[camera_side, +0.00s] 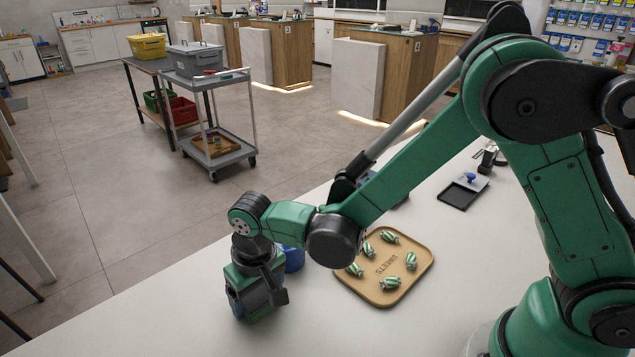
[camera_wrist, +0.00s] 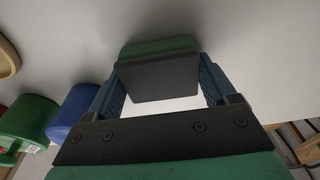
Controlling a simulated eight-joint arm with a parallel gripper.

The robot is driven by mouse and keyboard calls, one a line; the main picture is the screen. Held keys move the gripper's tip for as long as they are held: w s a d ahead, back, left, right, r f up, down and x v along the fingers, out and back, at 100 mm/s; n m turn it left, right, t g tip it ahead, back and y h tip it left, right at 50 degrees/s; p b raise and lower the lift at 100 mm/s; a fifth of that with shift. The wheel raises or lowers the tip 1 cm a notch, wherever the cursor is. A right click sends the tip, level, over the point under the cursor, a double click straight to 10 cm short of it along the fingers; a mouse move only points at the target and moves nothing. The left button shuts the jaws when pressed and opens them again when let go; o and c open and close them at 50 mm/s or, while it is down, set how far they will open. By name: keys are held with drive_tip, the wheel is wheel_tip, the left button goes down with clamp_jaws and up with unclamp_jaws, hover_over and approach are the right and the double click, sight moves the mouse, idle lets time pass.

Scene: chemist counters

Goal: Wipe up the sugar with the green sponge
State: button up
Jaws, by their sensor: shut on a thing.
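My gripper (camera_side: 251,297) points down, low over the front-left part of the pale counter (camera_side: 330,330). In the wrist view, its two blue fingers (camera_wrist: 160,78) are shut on the green sponge (camera_wrist: 158,47), which has a dark face toward the camera. The sponge is close to the grey counter surface, but I cannot tell if it touches. I cannot make out any sugar in either view.
A wooden tray (camera_side: 426,262) of several striped sweets lies right of my gripper. A blue container (camera_side: 293,258) stands close behind the gripper. A green container (camera_wrist: 30,118) shows in the wrist view. A dark flat tray (camera_side: 459,195) lies farther back. The counter's front is clear.

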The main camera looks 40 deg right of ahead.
drive_tip(key=w, duration=0.5)
drive_tip(key=shift+w, duration=0.65)
drive_tip(key=shift+w+r, duration=0.15)
drive_tip(key=shift+r, duration=0.05)
wheel_tip(320, 180, up, 8)
drive_tip(key=shift+f, duration=0.15)
